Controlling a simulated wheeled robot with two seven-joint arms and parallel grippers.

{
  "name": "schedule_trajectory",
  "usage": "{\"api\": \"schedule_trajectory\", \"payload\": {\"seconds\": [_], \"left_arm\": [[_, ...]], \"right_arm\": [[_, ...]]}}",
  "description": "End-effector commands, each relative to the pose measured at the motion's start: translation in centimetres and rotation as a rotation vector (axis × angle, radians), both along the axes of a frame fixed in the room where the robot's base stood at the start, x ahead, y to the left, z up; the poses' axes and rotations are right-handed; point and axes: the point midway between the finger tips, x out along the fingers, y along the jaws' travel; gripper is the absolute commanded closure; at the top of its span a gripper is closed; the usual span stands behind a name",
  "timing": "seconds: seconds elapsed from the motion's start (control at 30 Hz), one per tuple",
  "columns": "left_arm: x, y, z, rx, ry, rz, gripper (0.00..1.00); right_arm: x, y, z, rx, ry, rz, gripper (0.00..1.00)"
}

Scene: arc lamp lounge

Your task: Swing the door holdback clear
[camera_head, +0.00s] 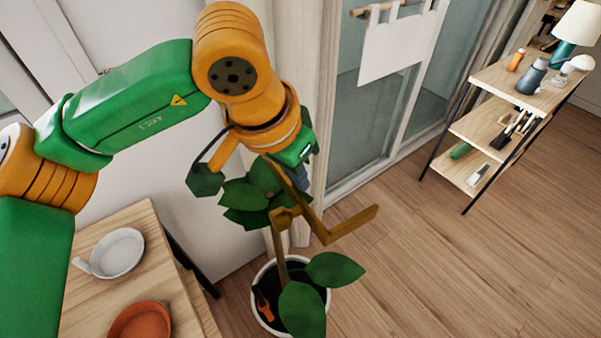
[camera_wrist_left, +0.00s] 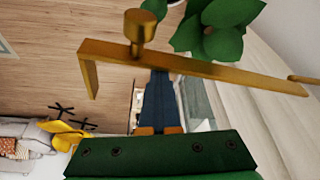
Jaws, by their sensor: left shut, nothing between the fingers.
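The door holdback is a brass bar (camera_head: 325,222) with a bent end and a round knob; it stands out near the door frame, in front of the plant. In the left wrist view the bar (camera_wrist_left: 215,72) crosses the picture, with its knob (camera_wrist_left: 139,28) above it and its bent end at left. My left gripper (camera_head: 298,178) is shut and empty, close to the bar's upper end. In the left wrist view its dark blue fingers (camera_wrist_left: 160,98) reach up to the bar, which hides their tips. I cannot tell whether they touch. My right gripper is out of view.
A potted plant (camera_head: 304,308) stands below the holdback, its leaves around it. A glass door (camera_head: 400,85) with a hanging cloth is behind. A wooden table (camera_head: 120,280) with a white pan (camera_head: 117,253) and a terracotta bowl (camera_head: 141,322) is at left. Floor (camera_head: 440,270) at right is clear.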

Motion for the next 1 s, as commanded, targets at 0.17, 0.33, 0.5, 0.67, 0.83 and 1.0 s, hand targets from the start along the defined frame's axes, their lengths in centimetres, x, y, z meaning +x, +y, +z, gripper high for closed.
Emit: {"api": "schedule_trajectory", "payload": {"seconds": [0.17, 0.33, 0.5, 0.67, 0.83, 1.0], "left_arm": [[-0.2, 0.3, -0.5, 0.015, 0.014, 0.0, 1.0], [-0.2, 0.3, -0.4, 0.016, 0.015, 0.0, 1.0], [-0.6, 0.4, 1.9, 0.013, 0.009, 0.0, 1.0], [-1.0, 0.5, 4.8, 0.012, 0.008, 0.0, 1.0], [-1.3, 0.7, 6.3, 0.013, 0.007, -0.001, 1.0], [-1.3, 0.6, 6.5, 0.012, 0.008, -0.001, 1.0]], "right_arm": [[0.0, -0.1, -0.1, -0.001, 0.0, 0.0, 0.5], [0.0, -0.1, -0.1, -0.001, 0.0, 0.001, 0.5], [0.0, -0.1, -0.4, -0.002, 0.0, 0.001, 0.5], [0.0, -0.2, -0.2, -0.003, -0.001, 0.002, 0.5], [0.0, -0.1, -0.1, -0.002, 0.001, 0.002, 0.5], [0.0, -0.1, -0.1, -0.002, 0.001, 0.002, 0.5]]}}
